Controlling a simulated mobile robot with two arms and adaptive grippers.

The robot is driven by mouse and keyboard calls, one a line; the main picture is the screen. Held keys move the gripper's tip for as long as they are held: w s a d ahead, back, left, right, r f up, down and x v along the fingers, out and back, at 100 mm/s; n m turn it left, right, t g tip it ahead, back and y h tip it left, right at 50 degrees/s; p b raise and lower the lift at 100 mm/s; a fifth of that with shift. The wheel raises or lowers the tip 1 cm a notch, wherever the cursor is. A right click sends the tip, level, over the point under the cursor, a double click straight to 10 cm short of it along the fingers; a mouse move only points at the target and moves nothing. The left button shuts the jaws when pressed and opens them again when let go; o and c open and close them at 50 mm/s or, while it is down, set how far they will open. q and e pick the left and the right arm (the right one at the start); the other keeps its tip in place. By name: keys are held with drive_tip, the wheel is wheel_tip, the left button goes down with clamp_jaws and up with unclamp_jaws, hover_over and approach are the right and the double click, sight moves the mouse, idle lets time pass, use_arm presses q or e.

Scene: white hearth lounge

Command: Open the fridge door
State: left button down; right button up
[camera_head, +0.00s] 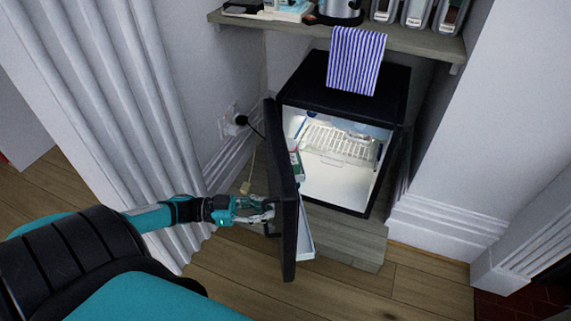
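A small black fridge (352,88) stands in the alcove under a shelf. Its door (287,210) is swung wide open to the left, showing the lit white interior (325,182) with a wire rack (340,143). The door's inner side holds a white shelf and a small green and white item (296,160). My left gripper (268,210) is at the outer face of the door, around mid-height, with its fingers close to or touching it. The fingertips are partly hidden against the dark door, so their opening is unclear. My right gripper is not in view.
A shelf (400,38) above the fridge carries containers and other items, with a blue-striped towel (356,62) hanging from it. A plug and black cord (240,120) are on the wall left of the fridge. White wall panels flank the alcove. Wooden floor (345,295) in front is clear.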

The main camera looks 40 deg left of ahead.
use_arm(q)
drive_tip(key=s+a+g, duration=0.1)
drive_tip(key=s+a, duration=0.2)
drive_tip(key=a, duration=0.3)
drive_tip(key=shift+s+m+h, duration=0.3)
drive_tip(key=shift+s+m, duration=0.1)
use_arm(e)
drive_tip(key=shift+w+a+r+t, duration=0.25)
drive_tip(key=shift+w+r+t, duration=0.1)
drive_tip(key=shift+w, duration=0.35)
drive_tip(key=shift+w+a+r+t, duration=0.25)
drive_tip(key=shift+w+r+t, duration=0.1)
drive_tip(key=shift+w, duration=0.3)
use_arm(q)
drive_tip(key=shift+a, duration=0.1)
drive_tip(key=c, duration=2)
unclamp_jaws()
drive_tip(key=shift+c, duration=0.2)
drive_tip(key=o, duration=0.7)
wheel_tip(320, 180, up, 10)
